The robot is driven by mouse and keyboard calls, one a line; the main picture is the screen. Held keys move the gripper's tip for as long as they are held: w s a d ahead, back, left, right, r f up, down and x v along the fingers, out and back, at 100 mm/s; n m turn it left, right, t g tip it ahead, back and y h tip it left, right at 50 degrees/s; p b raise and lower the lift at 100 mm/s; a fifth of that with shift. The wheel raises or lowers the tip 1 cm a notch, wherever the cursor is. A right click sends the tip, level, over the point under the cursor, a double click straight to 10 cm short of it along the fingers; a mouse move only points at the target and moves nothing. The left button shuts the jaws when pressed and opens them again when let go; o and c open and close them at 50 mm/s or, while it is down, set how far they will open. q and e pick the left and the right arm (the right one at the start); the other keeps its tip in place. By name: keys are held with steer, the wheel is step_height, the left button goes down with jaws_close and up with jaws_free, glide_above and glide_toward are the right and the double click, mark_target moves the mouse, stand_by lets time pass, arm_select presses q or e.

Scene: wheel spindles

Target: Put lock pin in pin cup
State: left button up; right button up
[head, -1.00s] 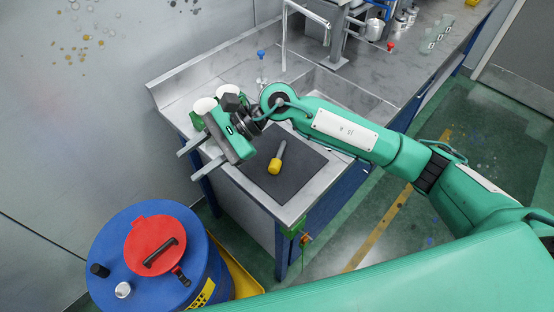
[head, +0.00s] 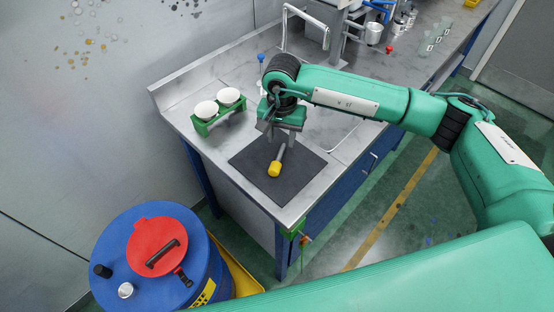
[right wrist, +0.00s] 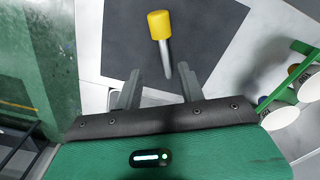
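The lock pin (head: 277,163) has a yellow head and a grey metal shaft. It lies on a dark mat (head: 296,178) on the steel bench, and the right wrist view shows it too (right wrist: 163,40). My right gripper (head: 281,136) is above the mat's far edge, pointing down. In the right wrist view its fingers (right wrist: 158,88) are apart, with the tip of the pin's shaft between and beyond them. My left gripper is not in view.
A sink and tap (head: 305,15) are behind the mat. A blue drum (head: 205,255) with a red lid stands on the floor at front left. A blue-topped item (head: 261,58) stands near the sink. The bench between holder and mat is clear.

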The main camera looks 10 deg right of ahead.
mark_target(279, 156)
step_height(279, 156, down, 3)
steer(key=shift+r, duration=0.1)
steer(key=shift+a+f+p, duration=0.15)
steer(key=shift+f+p, duration=0.4)
steer(key=shift+p, duration=0.3)
step_height(279, 156, down, 3)
steer(key=shift+w+a+f+p, duration=0.1)
steer(key=shift+w+f+p, duration=0.05)
steer(key=shift+p, duration=0.65)
steer(key=shift+f, duration=0.45)
steer(key=shift+c, duration=0.4)
jaws_close()
